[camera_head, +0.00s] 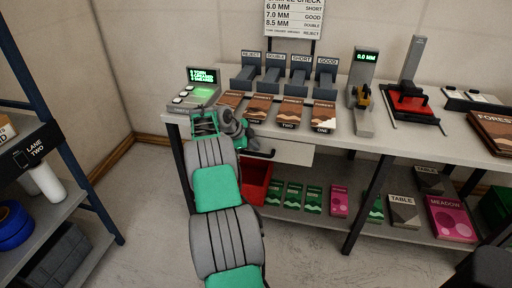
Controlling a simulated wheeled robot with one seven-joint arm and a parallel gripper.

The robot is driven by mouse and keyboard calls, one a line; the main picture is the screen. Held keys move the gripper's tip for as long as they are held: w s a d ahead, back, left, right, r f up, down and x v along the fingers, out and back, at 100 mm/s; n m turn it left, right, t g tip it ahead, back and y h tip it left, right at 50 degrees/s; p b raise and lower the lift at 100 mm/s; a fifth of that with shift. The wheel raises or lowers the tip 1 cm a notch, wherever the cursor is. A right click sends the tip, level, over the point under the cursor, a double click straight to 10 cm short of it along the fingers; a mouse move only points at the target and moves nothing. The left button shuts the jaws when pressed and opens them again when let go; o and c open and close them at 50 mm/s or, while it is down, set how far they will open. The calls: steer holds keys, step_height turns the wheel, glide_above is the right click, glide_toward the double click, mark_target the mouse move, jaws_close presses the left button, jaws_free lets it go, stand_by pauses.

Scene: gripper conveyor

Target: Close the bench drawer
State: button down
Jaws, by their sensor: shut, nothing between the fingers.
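The bench drawer (292,152) has a white front under the left part of the bench top. Its front appears to stand out a little from the bench, but how far I cannot tell. A dark handle (263,154) shows on its left part. My grey and green arm reaches up from the bottom of the view to the bench's left end. My gripper (240,131) is shut and empty, close to the drawer's left end and the bench edge. My arm hides the drawer's left side, and whether the gripper touches the drawer is unclear.
The bench top (345,140) holds brown cards (292,112), labelled slots (299,70), a gauge (363,95) and a green-screen console (203,88). A red bin (257,180) and several boxes sit on the lower shelf. A rack (85,215) stands at left; floor between is clear.

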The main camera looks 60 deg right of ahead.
steer(key=shift+w+d+r, duration=0.1)
steer(key=shift+d+r, duration=0.1)
steer(key=shift+r, duration=0.05)
steer(key=w+a+r+n+t+p, duration=0.2)
steer(key=w+a+r+n+p, duration=0.4)
steer(key=a+r, duration=0.9)
steer(key=w+a+r+n+t+y+p, duration=0.15)
steer(key=a+r+n, duration=0.3)
steer(key=a, duration=0.55)
steer(key=w+a+r+n+t+y+p, duration=0.15)
steer(key=a+r+n, duration=0.35)
steer(key=a, duration=0.6)
steer(key=s+a+n+y+p, duration=0.1)
steer(key=s+a+n, duration=0.4)
steer(key=a, duration=0.2)
steer(key=s+a+n+y+p, duration=0.1)
steer(key=s+a+n+p, duration=0.1)
steer(key=s+a+n, duration=0.3)
steer(key=s+a+f+n+y+p, duration=0.1)
steer(key=s+a+n, duration=0.4)
steer(key=a, duration=0.6)
steer(key=shift+a+n+t+y+p, duration=0.25)
steer(key=shift+n+t+y+p, duration=0.15)
steer(key=shift+y+p, duration=0.1)
